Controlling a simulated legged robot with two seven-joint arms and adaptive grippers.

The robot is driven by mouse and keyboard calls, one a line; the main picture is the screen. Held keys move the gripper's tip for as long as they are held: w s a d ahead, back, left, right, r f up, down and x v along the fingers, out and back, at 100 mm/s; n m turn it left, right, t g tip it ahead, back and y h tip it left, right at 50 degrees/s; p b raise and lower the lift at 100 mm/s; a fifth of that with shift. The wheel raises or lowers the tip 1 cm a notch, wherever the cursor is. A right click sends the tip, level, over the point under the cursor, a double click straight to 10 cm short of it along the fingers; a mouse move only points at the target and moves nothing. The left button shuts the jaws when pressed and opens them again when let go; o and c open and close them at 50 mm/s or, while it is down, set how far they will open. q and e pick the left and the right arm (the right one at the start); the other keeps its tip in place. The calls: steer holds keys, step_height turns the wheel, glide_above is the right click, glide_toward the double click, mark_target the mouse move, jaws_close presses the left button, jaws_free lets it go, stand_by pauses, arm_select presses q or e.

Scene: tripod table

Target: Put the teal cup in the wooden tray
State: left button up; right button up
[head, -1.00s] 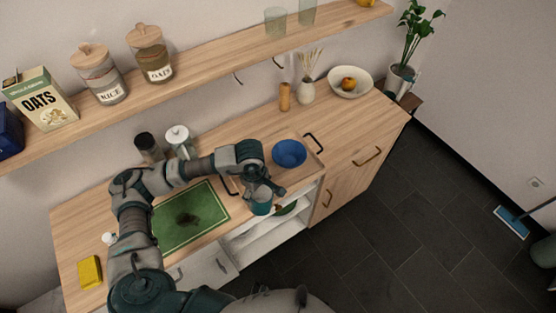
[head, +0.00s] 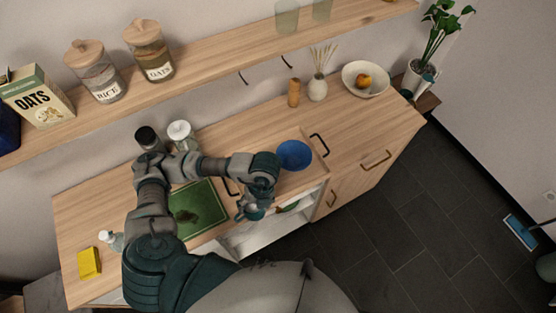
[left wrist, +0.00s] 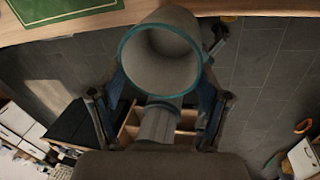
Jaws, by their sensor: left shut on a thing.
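The teal cup (head: 252,213) is held by my left gripper (head: 250,203) at the front edge of the counter, below and left of the tray in the head view. In the left wrist view the cup (left wrist: 160,62) shows its teal rim and grey, empty-looking inside, between the two fingers of my left gripper (left wrist: 160,95). The wooden tray (head: 313,168) with black handles lies on the counter. A blue bowl (head: 294,155) sits in it. My arm hides part of the tray's left side. My right gripper is not in view.
A green board (head: 205,205) with a dark item lies left of the tray. A yellow sponge (head: 89,262) and a bottle stand at far left. Two jars (head: 181,135) are behind my arm. A fruit bowl (head: 366,82) stands far right. Tray wood in front of the blue bowl looks free.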

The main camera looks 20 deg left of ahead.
arm_select(q)
steer(key=shift+n, duration=0.5)
steer(key=shift+w+r, duration=0.1)
steer(key=shift+w, duration=0.1)
steer(key=w+a+f, duration=0.1)
steer(key=w+a, duration=0.1)
steer(key=w, duration=0.2)
steer(key=w+a+f+p, duration=0.1)
steer(key=w+a+f, duration=0.1)
steer(key=w, duration=0.3)
steer(key=w+a+f, duration=0.1)
steer(key=w, duration=0.4)
steer(key=shift+a+f+p, duration=0.35)
steer(key=shift+a+p, duration=0.05)
steer(key=shift+f+n, duration=0.15)
steer(key=shift+n, duration=0.15)
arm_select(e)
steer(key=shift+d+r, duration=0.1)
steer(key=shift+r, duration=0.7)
arm_select(q)
steer(key=o, duration=1.7)
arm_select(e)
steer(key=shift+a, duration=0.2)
